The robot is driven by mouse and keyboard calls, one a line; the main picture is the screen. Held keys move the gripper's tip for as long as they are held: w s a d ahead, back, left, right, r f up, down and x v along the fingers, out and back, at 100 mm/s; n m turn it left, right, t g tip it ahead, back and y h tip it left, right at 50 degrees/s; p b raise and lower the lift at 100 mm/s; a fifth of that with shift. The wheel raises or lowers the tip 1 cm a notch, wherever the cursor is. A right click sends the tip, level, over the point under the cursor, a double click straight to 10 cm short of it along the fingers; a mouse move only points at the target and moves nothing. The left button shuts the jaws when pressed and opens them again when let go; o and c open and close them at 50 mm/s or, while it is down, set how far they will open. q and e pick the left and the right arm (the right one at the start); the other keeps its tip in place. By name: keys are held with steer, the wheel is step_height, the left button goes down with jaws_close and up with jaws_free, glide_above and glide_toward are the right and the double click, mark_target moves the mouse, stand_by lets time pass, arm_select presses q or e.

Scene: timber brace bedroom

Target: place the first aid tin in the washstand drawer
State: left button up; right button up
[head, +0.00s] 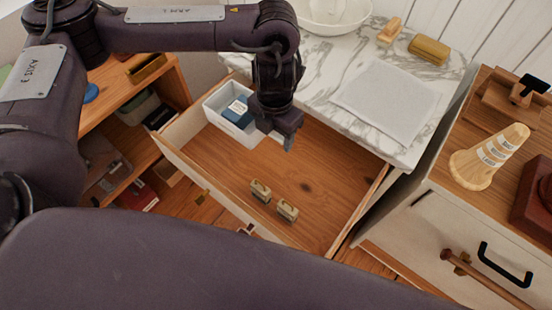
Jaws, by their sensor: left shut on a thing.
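The washstand drawer (225,165) is pulled open below the marble top. A white open tray (245,137) stands in its back left part. A dark blue tin with a pale label (237,111), which I take to be the first aid tin, shows within the tray's outline. My right gripper is not in view.
A folded cloth (385,100), soap (430,49) and a white basin (333,14) are on the marble. A cabinet with a wooden cone (487,158) stands right.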

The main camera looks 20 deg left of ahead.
mark_target(275, 166)
arm_select(q)
step_height(275, 166, down, 11)
steer(key=b, duration=0.3)
steer(key=shift+r, duration=0.1)
steer(key=shift+f, duration=0.25)
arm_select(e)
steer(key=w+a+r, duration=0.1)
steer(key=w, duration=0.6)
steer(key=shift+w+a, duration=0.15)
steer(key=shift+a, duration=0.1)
arm_select(q)
steer(key=shift+f, duration=0.1)
steer(key=o, duration=1.3)
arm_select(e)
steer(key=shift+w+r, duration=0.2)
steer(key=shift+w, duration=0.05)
arm_select(q)
steer(key=shift+r, duration=0.35)
step_height(275, 166, up, 12)
steer(key=p, duration=0.3)
steer(key=shift+f, duration=0.25)
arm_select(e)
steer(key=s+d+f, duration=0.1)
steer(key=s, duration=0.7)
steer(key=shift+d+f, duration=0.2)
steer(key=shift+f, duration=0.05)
